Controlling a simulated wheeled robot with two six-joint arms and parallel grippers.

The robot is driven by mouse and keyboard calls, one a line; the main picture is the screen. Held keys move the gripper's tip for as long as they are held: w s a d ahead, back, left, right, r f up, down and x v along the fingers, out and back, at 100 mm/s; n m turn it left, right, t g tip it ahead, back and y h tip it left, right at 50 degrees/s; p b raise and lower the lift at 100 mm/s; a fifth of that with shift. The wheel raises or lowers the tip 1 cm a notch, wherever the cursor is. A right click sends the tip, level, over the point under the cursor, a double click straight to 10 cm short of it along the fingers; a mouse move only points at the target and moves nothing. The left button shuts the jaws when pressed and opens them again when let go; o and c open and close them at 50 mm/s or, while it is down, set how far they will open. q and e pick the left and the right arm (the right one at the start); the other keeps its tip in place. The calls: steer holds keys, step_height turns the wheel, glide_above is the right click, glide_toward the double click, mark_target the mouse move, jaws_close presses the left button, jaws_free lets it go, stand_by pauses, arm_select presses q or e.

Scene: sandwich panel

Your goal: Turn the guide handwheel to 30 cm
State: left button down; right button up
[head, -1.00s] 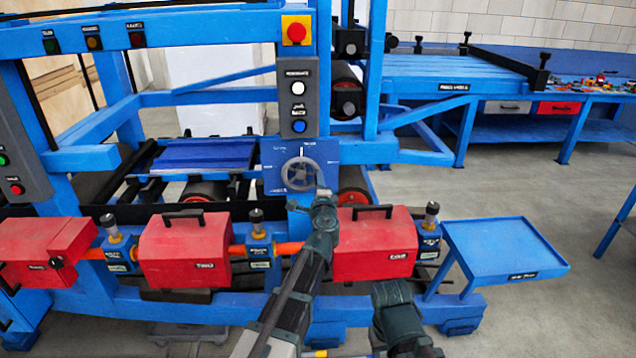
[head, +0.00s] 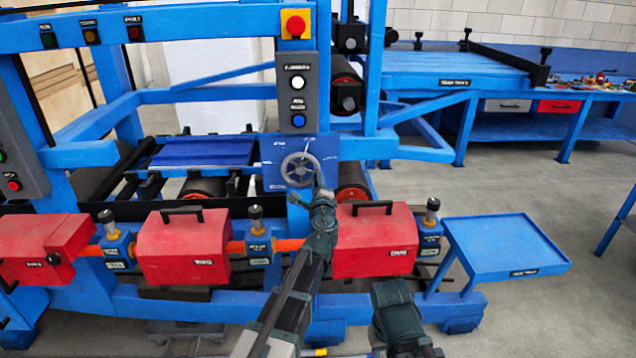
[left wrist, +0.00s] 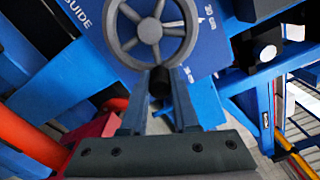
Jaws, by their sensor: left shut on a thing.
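The grey spoked guide handwheel (head: 300,170) is mounted on a blue panel (head: 272,150) at the middle of the machine. In the left wrist view the wheel (left wrist: 150,30) fills the top middle, with a dark handle (left wrist: 160,84) at its lower rim. My left gripper (head: 321,190) is at the wheel's lower right, with its fingers (left wrist: 160,100) shut on that handle. White marks on the panel read "GUIDE" and "20 cm"; another mark (left wrist: 189,74), perhaps 30 cm, is beside the fingers. I cannot tell the wheel's exact reading. The fingertips of my right arm do not show.
Red covers (head: 186,247) and (head: 375,242) stand in front below the wheel. A control box (head: 297,95) with white and blue buttons is above it, under a red stop button (head: 296,25). A blue tray (head: 505,246) juts out at the right. Floor is clear beyond it.

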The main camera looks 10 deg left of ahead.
arm_select(q)
steer(key=shift+d, duration=0.1)
steer(key=c, duration=0.7)
jaws_free()
steer(key=shift+s, duration=0.1)
steer(key=v, duration=1.3)
steer(key=shift+s+d, duration=0.1)
steer(key=shift+s, duration=0.25)
